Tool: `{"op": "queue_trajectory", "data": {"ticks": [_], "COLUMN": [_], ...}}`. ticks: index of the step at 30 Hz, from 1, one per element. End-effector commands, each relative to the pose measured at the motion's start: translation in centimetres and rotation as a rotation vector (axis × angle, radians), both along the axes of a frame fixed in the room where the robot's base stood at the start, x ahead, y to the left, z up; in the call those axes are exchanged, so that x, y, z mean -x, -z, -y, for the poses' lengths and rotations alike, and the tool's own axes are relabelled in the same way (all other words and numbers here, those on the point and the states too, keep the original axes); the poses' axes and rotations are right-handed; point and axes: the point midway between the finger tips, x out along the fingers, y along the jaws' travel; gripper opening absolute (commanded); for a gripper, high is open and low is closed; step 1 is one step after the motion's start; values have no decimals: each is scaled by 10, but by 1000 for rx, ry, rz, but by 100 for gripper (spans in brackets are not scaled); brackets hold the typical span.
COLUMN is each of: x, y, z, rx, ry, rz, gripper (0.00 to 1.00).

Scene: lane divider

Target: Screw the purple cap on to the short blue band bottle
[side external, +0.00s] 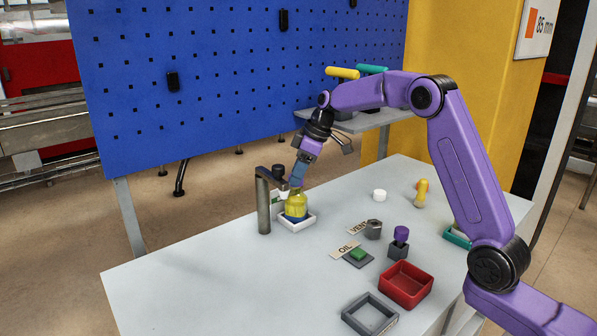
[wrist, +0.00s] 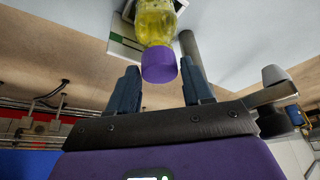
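The bottle (side external: 296,204) holds yellow liquid and has a blue band low on it. It stands upright in a small white tray (side external: 309,221) and also shows in the wrist view (wrist: 155,22). A purple cap (wrist: 160,64) sits at the bottle's mouth in the wrist view; how far it is threaded I cannot tell. My gripper (side external: 298,178) is above the bottle, pointing down. In the wrist view my gripper's fingers (wrist: 160,82) stand either side of the cap, with gaps showing, so it is open. In the side view the fingers hide the bottle's top.
A grey post with an arm (side external: 264,205) stands close left of the bottle. Another purple piece (side external: 401,233) sits on a grey block. A red tray (side external: 406,284), a grey tray (side external: 370,314), a green block (side external: 358,254) and a white cap (side external: 379,195) lie rightward. The table's left front is clear.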

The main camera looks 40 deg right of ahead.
Motion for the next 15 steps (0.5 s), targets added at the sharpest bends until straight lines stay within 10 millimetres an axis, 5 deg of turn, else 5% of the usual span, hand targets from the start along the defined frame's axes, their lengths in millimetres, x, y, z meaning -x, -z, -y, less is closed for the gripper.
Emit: {"op": "queue_trajectory", "data": {"ticks": [1, 3, 15], "x": [0, 0, 1], "y": [0, 0, 0], "z": [0, 0, 0], "rx": [0, 0, 0], "ry": [0, 0, 150], "rz": [0, 0, 1], "gripper": [32, 14, 13]}}
